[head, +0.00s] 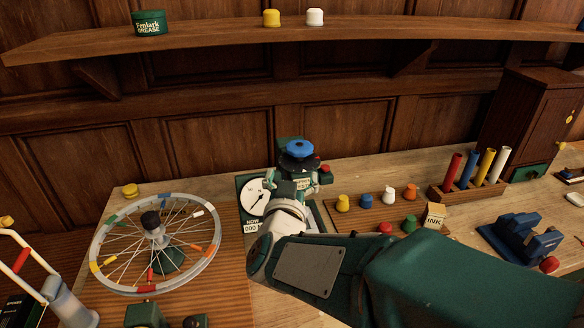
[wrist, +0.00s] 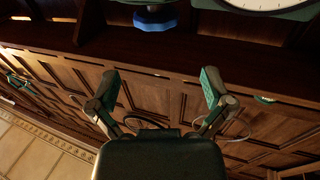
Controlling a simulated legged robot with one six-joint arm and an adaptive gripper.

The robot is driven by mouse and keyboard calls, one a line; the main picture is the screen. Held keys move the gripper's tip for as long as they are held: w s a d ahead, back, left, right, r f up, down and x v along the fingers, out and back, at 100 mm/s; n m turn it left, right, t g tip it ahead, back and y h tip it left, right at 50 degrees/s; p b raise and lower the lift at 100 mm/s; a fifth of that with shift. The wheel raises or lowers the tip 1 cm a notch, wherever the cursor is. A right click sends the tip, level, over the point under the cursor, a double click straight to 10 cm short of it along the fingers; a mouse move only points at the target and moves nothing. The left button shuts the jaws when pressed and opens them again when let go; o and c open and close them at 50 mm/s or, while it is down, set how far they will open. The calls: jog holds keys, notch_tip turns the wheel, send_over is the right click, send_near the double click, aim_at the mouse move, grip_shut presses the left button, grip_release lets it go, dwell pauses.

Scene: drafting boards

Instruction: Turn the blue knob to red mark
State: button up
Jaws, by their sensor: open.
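The blue knob (head: 299,148) is a round cap on a dark base, upright on the bench in the head view. It also shows at the top edge of the wrist view (wrist: 156,20), partly cut off. My gripper (head: 297,178) is in front of the knob in the head view and hides the lower part of its mount. In the wrist view my gripper (wrist: 160,84) has its two green-padded fingers wide apart with nothing between them. The knob lies beyond the fingertips, apart from them. A small red piece (head: 325,168) shows right of the knob; I cannot tell whether it is the red mark.
A white dial (head: 256,197) stands left of my gripper. A spoked wheel (head: 205,252) is at the left. Several coloured pegs and an ink box (head: 434,216) are at the right, with a rack of coloured tubes (head: 466,190) behind. A shelf (head: 220,39) runs above.

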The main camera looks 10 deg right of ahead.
jog(key=w+d+r+n+t+y, duration=0.4)
jog(key=w+r+n+t+y, duration=0.1)
jog(key=w+r+y, duration=0.15)
jog(key=n+g+y, duration=0.7)
jog(key=g+y, duration=0.2)
jog(key=y, duration=0.2)
send_near(297, 148)
jog(key=w+d+f, duration=0.1)
jog(key=x, duration=1.1)
jog(key=c, duration=0.8)
